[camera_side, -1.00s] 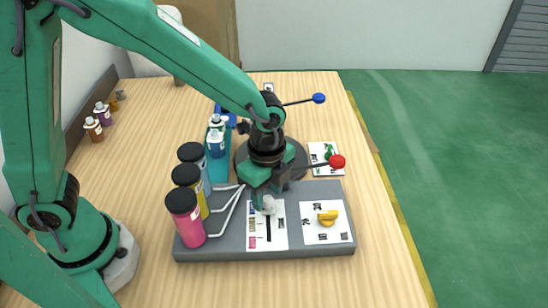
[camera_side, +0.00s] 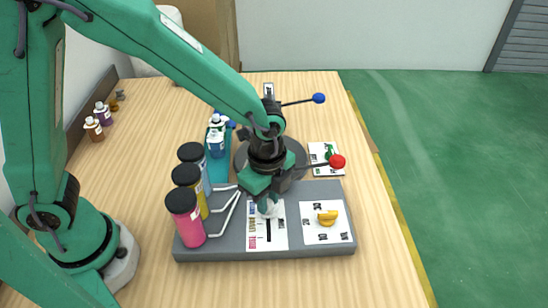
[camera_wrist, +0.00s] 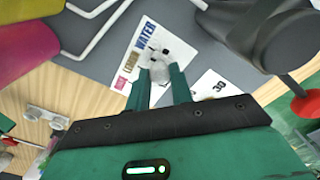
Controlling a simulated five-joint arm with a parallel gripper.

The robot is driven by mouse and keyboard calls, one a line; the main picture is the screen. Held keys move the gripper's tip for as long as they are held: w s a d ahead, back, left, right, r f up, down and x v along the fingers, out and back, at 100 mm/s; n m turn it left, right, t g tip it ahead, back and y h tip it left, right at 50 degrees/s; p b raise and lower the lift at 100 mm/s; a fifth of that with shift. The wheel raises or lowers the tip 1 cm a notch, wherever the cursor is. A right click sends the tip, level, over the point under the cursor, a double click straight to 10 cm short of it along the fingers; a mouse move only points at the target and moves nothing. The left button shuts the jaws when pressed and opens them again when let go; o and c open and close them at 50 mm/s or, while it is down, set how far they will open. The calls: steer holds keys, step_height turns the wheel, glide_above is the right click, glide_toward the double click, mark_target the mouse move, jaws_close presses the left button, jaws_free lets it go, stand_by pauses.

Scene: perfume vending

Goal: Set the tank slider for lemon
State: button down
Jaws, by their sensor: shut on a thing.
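The tank slider is a pale grey knob (camera_side: 267,209) on a white label card (camera_side: 268,235) with a black slot, on the grey panel (camera_side: 225,247). The card reads WATER (camera_wrist: 146,38) in blue, LEMON (camera_wrist: 131,62) in brown-yellow and a pink label (camera_wrist: 121,83). My gripper (camera_side: 267,207) points down at the slider, its fingers (camera_wrist: 158,82) shut on the knob. The knob is toward the far, WATER end of the slot, with empty slot on its near side. The fingers partly hide it, so I cannot tell its exact mark.
Pink (camera_side: 186,217), yellow (camera_side: 188,187) and light blue (camera_side: 194,163) tanks stand left of the card. A yellow dial (camera_side: 327,218) is to the right. A red-knobbed lever (camera_side: 337,161) and a blue-knobbed lever (camera_side: 319,98) stick out behind. Small bottles (camera_side: 94,129) stand far left.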

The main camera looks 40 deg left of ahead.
mark_target(268, 224)
steer(key=shift+s+d, duration=0.85)
steer(key=shift+d, duration=0.05)
steer(key=c, duration=1.2)
jaws_free()
steer(key=shift+c, duration=0.2)
steer(key=shift+r, duration=0.1)
step_height(268, 224, up, 8)
steer(key=shift+a, duration=0.1)
